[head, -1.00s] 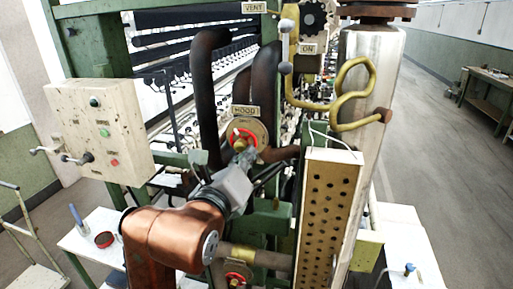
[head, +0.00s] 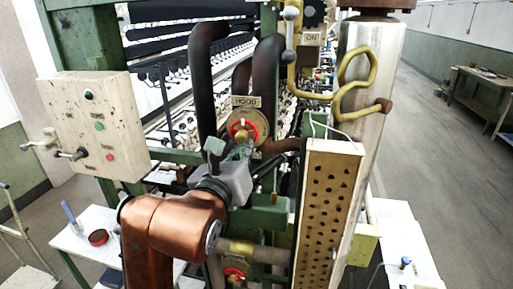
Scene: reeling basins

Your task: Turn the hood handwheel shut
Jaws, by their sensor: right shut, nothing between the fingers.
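The hood handwheel (head: 253,130) is a small red wheel with a brass hub on a round plate. It sits under the HOOD label (head: 246,102), near the middle of the head view.
Dark pipes (head: 204,95) rise beside the wheel. A perforated panel (head: 325,215) and a large metal cylinder (head: 368,100) stand to the right. A control box (head: 95,125) is at left. A second red wheel (head: 235,274) is lower down.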

